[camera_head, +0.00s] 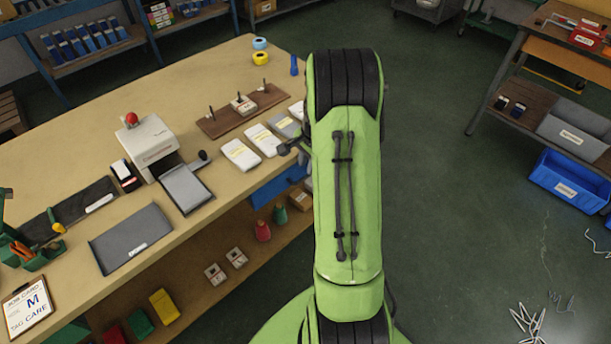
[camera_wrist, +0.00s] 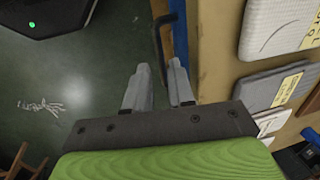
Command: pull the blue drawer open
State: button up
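The blue drawer (camera_head: 278,186) is set under the front edge of the workbench, partly hidden behind my arm in the head view. It looks closed. In the wrist view its blue front (camera_wrist: 180,30) shows as a narrow strip beside the bench edge. A dark bar handle (camera_wrist: 157,35) stands out from that front. My gripper (camera_wrist: 161,66) is open, with a finger on each side of the handle's near end. I cannot tell whether either finger touches the handle.
The wooden workbench (camera_head: 90,130) holds white packets (camera_head: 240,154), a grey press (camera_head: 150,145) and a clipboard (camera_head: 27,305). Its lower shelf carries several small items. A blue bin (camera_head: 570,182) is at the right. The green floor between is mostly clear.

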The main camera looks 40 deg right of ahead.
aim_at(305, 176)
jog(key=f, duration=0.2)
jog(key=w+f+b, duration=0.1)
jog(key=f, duration=0.2)
jog(key=shift+c, duration=0.3)
grip_shut()
